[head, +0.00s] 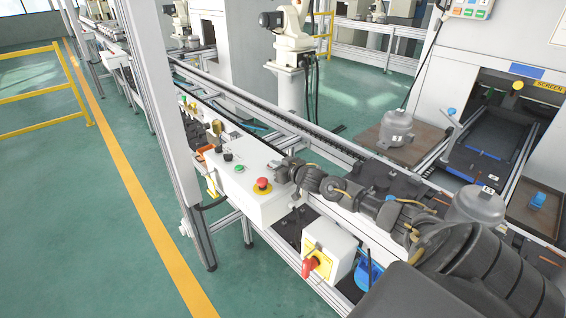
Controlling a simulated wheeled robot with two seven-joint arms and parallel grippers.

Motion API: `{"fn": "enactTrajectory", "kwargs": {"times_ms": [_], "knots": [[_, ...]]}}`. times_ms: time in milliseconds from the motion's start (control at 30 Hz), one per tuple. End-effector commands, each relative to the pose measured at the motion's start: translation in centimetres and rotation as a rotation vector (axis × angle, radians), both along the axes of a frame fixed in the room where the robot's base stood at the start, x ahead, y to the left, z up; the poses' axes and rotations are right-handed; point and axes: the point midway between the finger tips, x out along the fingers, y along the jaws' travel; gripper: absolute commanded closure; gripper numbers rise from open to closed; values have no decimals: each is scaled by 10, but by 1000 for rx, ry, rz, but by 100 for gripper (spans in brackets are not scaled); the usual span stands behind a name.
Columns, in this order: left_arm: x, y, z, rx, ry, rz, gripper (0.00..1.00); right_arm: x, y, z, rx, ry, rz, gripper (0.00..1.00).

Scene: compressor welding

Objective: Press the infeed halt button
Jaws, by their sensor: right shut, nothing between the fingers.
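A white control box (250,203) is fixed to the side of the conveyor frame. On its sloped top is a red mushroom button (263,184) with a yellow ring, the likely infeed halt button. A green button (239,168) and black knobs (227,156) are farther up the same panel. My right gripper (276,168) is shut and empty, just above and right of the red button. A small gap seems to separate them, but contact cannot be ruled out. My left gripper is not in view.
A white box with a red rotary switch (310,267) sits lower on the frame. Grey compressors (397,128) (476,206) stand beyond my right arm. An aluminium post (165,110) rises left of the control box. Green floor (90,220) at left is clear.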

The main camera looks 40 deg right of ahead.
Motion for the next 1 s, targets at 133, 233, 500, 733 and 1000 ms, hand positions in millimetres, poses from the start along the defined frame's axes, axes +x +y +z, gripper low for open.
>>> {"fn": "enactTrajectory", "kwargs": {"times_ms": [133,233,500,733,1000], "knots": [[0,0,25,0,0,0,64,-1,7,16,1,15,9,100],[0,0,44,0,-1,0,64,2,8,41,2,4,11,100],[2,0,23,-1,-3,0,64,-51,9,48,-4,-1,13,100],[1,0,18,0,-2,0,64,-82,8,59,-2,-4,10,100],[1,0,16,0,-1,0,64,-93,8,65,-1,-7,9,100]]}}
